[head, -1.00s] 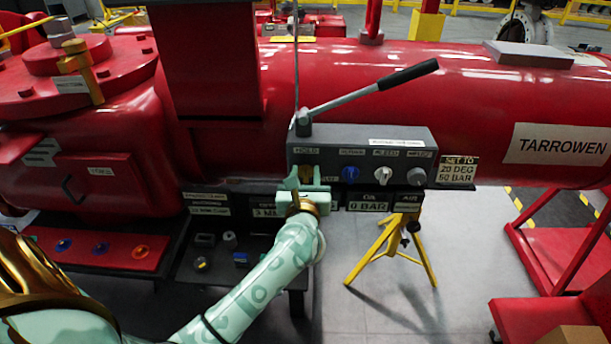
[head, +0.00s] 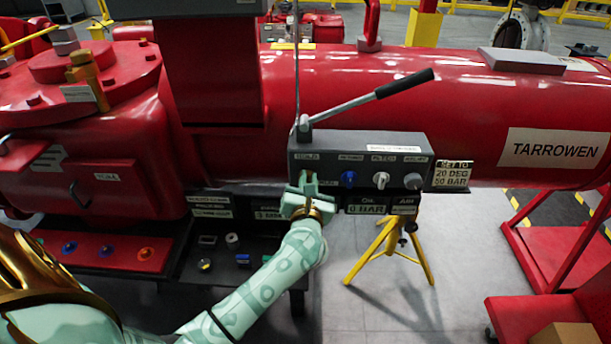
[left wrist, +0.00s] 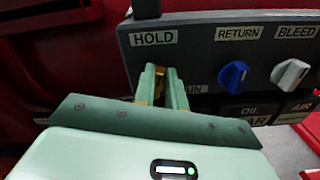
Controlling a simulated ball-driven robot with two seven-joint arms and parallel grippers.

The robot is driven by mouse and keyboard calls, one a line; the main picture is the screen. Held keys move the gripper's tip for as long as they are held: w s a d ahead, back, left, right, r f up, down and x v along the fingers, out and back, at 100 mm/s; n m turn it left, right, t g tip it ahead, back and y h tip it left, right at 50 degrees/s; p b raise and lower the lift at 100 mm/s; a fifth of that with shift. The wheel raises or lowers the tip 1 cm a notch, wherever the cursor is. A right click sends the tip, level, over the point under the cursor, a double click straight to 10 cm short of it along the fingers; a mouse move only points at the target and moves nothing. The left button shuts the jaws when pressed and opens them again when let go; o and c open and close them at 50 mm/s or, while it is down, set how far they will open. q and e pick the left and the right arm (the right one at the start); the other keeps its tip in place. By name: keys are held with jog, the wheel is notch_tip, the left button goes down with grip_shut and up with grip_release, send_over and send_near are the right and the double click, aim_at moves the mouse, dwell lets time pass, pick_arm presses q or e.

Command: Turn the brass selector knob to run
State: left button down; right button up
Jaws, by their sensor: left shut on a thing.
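The grey control box (head: 345,145) on the red cylinder carries a row of knobs. The brass selector knob (left wrist: 160,84) is at the left of that row, under the HOLD label (left wrist: 153,38). My left gripper (head: 306,184) is at the knob, and in the left wrist view its two fingers (left wrist: 162,88) are shut with brass between them. In the head view the fingers hide the knob. A label ending in "UN" (left wrist: 192,88) shows partly beside the right finger. The knob's pointing direction cannot be made out. My right gripper is not in view.
A blue knob (left wrist: 233,74) and a white knob (left wrist: 291,74) sit close to the right, with a grey knob (head: 413,181) beyond. A long lever (head: 370,98) rises above the box. A yellow stand (head: 388,250) is below it.

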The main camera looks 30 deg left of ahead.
pick_arm(q)
jog(key=m+p, duration=0.2)
jog(key=m, duration=0.1)
jog(key=shift+w+d+r+m+p, duration=0.1)
jog(key=shift+d+m+p, duration=0.15)
jog(key=shift+m+p, duration=0.15)
jog(key=shift+w+d+f+m+p, duration=0.1)
jog(key=shift+f+m+p, duration=0.2)
jog(key=shift+m+p, duration=0.95)
jog(key=shift+w+d+f+m+p, duration=0.15)
jog(key=shift+f+m+p, duration=0.25)
jog(key=shift+m, duration=1.55)
jog(key=shift+s+d+f+m+p, duration=0.1)
jog(key=shift+f+m+p, duration=0.1)
jog(key=shift+m+p, duration=1.05)
jog(key=shift+f+m+b, duration=0.1)
jog(key=shift+m+b, duration=0.2)
jog(key=shift+m, duration=0.15)
jog(key=c, duration=1.4)
grip_release()
jog(key=shift+c, duration=0.2)
